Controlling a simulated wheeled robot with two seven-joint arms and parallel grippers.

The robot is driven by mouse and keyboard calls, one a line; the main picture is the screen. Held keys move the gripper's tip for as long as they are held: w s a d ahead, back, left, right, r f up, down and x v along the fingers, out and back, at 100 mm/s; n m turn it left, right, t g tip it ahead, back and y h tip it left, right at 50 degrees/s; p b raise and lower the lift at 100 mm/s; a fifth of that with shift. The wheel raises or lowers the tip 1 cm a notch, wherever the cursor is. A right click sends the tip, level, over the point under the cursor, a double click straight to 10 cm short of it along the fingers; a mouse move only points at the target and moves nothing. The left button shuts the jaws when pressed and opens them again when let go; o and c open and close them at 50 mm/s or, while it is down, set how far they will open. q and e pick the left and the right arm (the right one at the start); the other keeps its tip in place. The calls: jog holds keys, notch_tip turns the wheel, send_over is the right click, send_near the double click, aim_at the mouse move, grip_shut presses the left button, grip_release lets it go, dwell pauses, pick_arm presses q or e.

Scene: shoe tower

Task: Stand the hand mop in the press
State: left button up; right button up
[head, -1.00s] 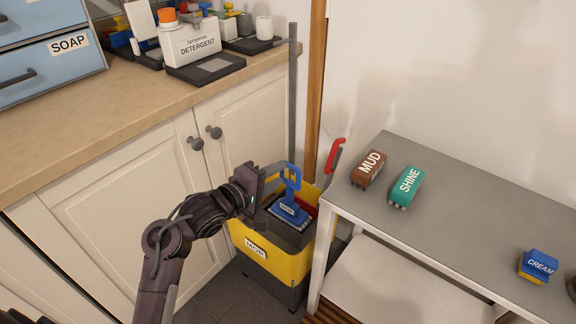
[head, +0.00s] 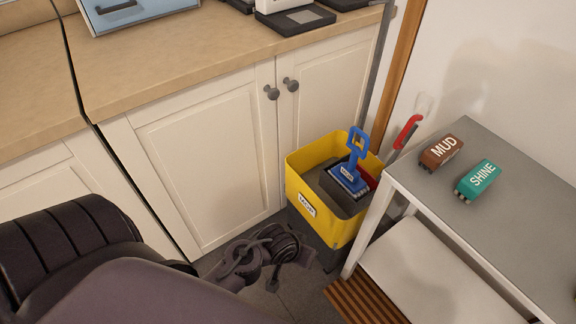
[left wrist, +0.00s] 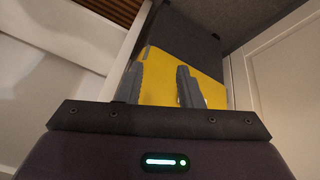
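The blue hand mop (head: 350,168) stands upright in the dark press (head: 341,193) inside the yellow bucket (head: 306,178), with its looped handle pointing up. Its white bristle edge shows at the base. My left gripper (left wrist: 161,70) is open and empty; its two fingers are apart with the yellow bucket wall (left wrist: 160,85) showing between and beyond them. In the head view it is low by the floor, in front of the bucket and clear of the mop; its fingertips are hard to make out there. My right gripper is not in view.
A grey bench (head: 482,223) is right of the bucket, carrying a brown MUD brush (head: 441,151) and a green SHINE brush (head: 478,180). A red-handled tool (head: 407,131) rises between bench and bucket. Cream cabinets (head: 205,165) stand behind and left. A slatted wooden mat (head: 362,302) lies below the bench.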

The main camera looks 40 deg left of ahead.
pick_arm(q)
jog(key=s+d+f+m+g, duration=0.1)
jog(key=s+f+m+g, duration=0.2)
jog(key=s, duration=0.5)
notch_tip(320, 180, down, 2)
jog(key=shift+s+d+f+m+y, duration=0.2)
jog(key=shift+s+d+m+y, duration=0.15)
jog(key=shift+m, duration=0.25)
